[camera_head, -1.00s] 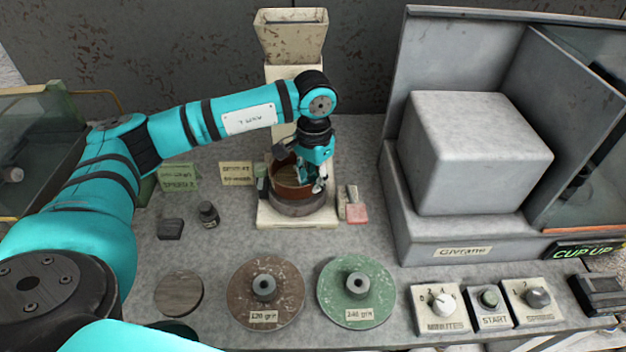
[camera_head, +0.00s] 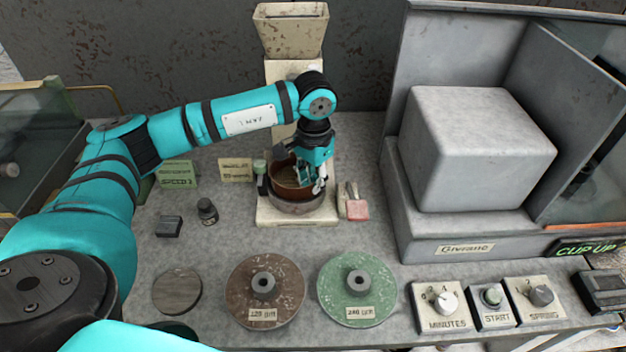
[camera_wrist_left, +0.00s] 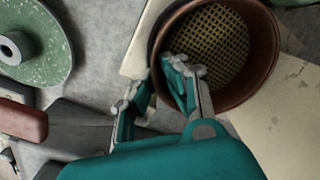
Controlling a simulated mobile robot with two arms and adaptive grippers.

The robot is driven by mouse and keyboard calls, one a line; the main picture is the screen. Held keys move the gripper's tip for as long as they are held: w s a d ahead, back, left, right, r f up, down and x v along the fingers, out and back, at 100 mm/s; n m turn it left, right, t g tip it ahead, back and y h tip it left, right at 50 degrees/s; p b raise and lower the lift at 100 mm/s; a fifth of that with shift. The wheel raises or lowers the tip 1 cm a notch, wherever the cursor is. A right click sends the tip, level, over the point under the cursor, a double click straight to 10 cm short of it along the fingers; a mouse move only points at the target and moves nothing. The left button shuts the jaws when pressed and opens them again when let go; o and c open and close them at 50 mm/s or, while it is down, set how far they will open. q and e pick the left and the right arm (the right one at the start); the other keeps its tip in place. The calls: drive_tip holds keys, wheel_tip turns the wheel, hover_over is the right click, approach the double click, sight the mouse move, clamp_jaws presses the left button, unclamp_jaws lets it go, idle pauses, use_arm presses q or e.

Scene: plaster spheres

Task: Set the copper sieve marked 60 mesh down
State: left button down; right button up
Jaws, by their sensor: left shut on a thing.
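The copper sieve (camera_head: 289,185) is a round reddish-brown ring with a mesh floor. In the head view it sits over a grey round pan (camera_head: 300,207) on the cream stand under the hopper; I cannot tell whether it rests fully there. My left gripper (camera_head: 317,184) is shut on the sieve's right wall. In the left wrist view the gripper (camera_wrist_left: 160,100) has one finger inside the sieve (camera_wrist_left: 262,85) and one outside, and the mesh (camera_wrist_left: 212,45) shows. No 60 mesh mark is readable. My right gripper is not in view.
A cream hopper (camera_head: 291,32) stands just behind the sieve. A pink-ended block (camera_head: 356,207) lies close to its right. A brown disc (camera_head: 264,308) and a green disc (camera_head: 345,310) lie in front. The large grey machine (camera_head: 470,150) fills the right.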

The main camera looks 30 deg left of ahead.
use_arm(q)
drive_tip(key=shift+f+b, duration=0.45)
drive_tip(key=shift+f, duration=0.1)
drive_tip(key=c, duration=1.4)
unclamp_jaws()
drive_tip(key=shift+o, duration=0.2)
drive_tip(key=shift+r+p, duration=0.85)
drive_tip(key=shift+r, duration=1.15)
